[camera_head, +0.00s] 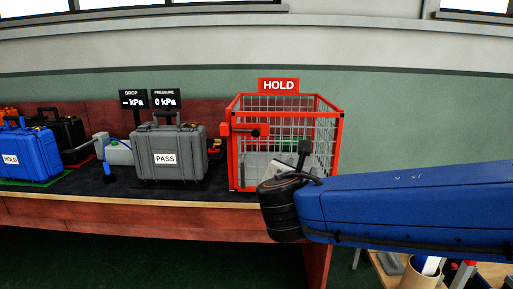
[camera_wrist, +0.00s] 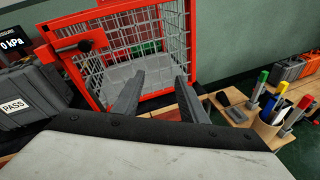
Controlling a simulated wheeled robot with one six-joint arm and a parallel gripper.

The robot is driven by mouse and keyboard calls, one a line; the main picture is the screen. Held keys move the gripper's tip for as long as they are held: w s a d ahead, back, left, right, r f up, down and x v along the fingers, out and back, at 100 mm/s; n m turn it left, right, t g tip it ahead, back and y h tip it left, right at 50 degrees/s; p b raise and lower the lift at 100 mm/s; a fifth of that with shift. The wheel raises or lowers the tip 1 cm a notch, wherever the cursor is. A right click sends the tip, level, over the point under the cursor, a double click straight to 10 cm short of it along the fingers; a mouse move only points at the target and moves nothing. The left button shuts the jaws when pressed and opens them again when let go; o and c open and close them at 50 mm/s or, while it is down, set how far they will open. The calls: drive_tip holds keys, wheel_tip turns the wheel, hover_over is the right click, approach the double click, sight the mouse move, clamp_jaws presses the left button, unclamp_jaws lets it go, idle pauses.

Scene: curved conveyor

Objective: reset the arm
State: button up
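My blue arm (camera_head: 400,208) reaches in from the right in the head view, and its dark end is in front of the red wire cage (camera_head: 233,165). My gripper (camera_wrist: 160,76) shows in the wrist view as two grey fingers, spread apart with nothing seen between them. They point toward the cage's lower right front, which also shows in the wrist view (camera_wrist: 190,50). In the head view my gripper is mostly hidden behind the arm's end, and whether it touches the cage cannot be told.
A grey PASS case (camera_head: 178,142) and a blue HOLD case (camera_head: 30,152) stand on the bench left of the cage. A grey item (camera_head: 258,163) lies inside the cage under the HOLD sign (camera_head: 278,86). A pen cup (camera_wrist: 270,126) stands on a wooden surface at right.

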drive_tip(key=s+d+f+m+g+h, duration=0.1)
drive_tip(key=s+d+f+m+g, duration=0.35)
drive_tip(key=d+m, duration=0.35)
drive_tip(key=s+d+f+m+g+h, duration=0.1)
drive_tip(key=s+d+f+m+g, duration=0.2)
drive_tip(key=s+d+f+m, duration=0.5)
drive_tip(key=s+d+f+m+g+y, duration=0.1)
drive_tip(key=s+f+m+g+y, duration=0.1)
drive_tip(key=s+f+m+y, duration=0.4)
drive_tip(key=s+m, duration=0.4)
drive_tip(key=m, duration=0.3)
drive_tip(key=shift+s+d+f+g, duration=0.2)
drive_tip(key=shift+d+f+g, duration=0.1)
drive_tip(key=shift+g, duration=0.05)
idle(0.9)
